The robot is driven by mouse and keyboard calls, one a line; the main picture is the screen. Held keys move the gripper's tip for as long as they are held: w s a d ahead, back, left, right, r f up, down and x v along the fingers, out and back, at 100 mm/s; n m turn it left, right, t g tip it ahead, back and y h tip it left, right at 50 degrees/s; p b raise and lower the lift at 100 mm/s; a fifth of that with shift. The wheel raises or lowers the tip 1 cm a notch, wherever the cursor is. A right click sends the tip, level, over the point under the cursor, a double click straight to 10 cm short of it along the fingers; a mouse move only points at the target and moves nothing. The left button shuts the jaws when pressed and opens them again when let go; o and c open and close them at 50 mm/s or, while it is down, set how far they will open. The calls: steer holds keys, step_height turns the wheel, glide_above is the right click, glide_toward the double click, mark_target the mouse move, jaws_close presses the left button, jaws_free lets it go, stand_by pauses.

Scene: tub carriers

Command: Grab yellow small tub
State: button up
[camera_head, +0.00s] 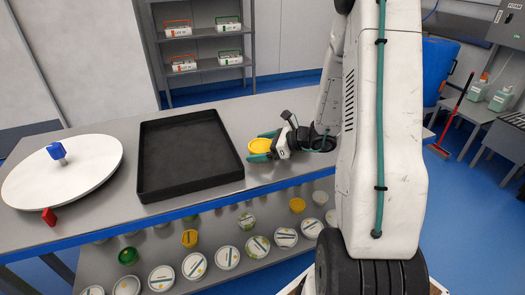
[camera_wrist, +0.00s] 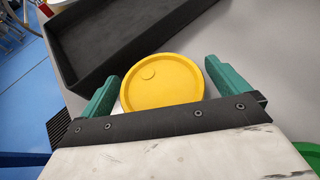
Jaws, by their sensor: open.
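A yellow small tub with a round lid (camera_head: 260,146) stands on the table just right of the black tray. In the wrist view its lid (camera_wrist: 162,82) fills the middle, between the two green fingers. My gripper (camera_head: 261,150) is open around the tub, with one finger on each side. In the wrist view the gripper (camera_wrist: 165,85) shows a gap beside the right finger, and the left finger is close to the lid's rim. The tub's sides below the lid are mostly hidden.
A black tray (camera_head: 187,193) lies empty left of the tub. A white round disc (camera_head: 62,195) with a blue knob (camera_head: 56,151) is at far left. A lower shelf (camera_head: 243,266) holds several lidded tubs. A back rack (camera_head: 205,32) holds white boxes.

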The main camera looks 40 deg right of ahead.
steer(key=c, duration=1.1)
steer(key=shift+o, duration=0.2)
steer(key=shift+r, duration=0.15)
